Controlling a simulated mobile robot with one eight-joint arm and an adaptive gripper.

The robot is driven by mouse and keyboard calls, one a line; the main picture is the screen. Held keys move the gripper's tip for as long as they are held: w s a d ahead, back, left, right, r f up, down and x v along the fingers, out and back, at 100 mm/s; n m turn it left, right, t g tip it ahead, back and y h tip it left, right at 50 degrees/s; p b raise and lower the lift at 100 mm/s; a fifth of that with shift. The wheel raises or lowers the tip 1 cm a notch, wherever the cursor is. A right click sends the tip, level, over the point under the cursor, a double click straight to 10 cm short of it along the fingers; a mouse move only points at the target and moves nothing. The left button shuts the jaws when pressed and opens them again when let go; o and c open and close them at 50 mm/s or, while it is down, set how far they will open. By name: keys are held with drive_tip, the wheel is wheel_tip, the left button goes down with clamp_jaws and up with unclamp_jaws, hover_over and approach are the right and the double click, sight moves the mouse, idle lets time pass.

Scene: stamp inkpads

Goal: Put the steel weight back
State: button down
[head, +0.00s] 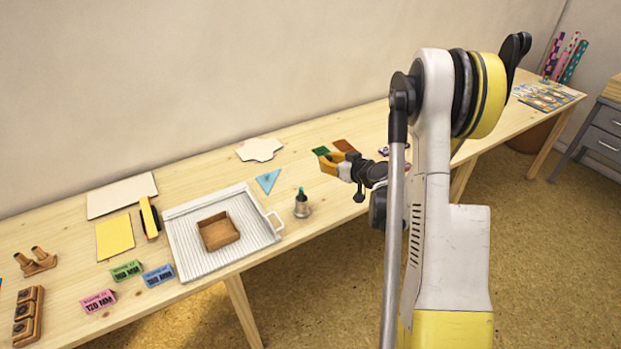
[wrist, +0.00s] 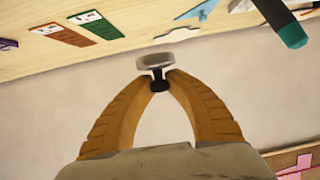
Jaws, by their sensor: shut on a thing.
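My gripper (head: 331,163) is above the table, right of the white tray, its orange fingers pointing left. In the wrist view, my gripper (wrist: 158,84) is shut on the dark knob of the steel weight (wrist: 157,62). The weight's grey metal disc sits just beyond the fingertips, clear of the table. In the head view I cannot make the weight out at the fingertips.
The white ribbed tray (head: 180,232) holds a brown wooden box (head: 219,231). A teal-topped metal pot (head: 302,204) stands right of it. Green (head: 321,151) and brown (head: 343,146) cards lie behind my gripper. Bare table lies between the pot and cards.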

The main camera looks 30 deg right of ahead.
drive_tip(key=d+f, duration=0.2)
drive_tip(key=d, duration=0.2)
drive_tip(key=b, duration=0.5)
hover_over(306, 185)
drive_tip(key=shift+h, duration=0.3)
drive_tip(key=f, duration=0.6)
drive_tip(key=shift+s+f, duration=0.2)
drive_tip(key=shift+f, duration=0.15)
wheel_tip(306, 185, down, 4)
drive_tip(key=shift+f+b, duration=0.1)
drive_tip(key=shift+b, duration=0.85)
drive_tip(key=c, duration=1.4)
unclamp_jaws()
drive_tip(key=shift+o, duration=0.2)
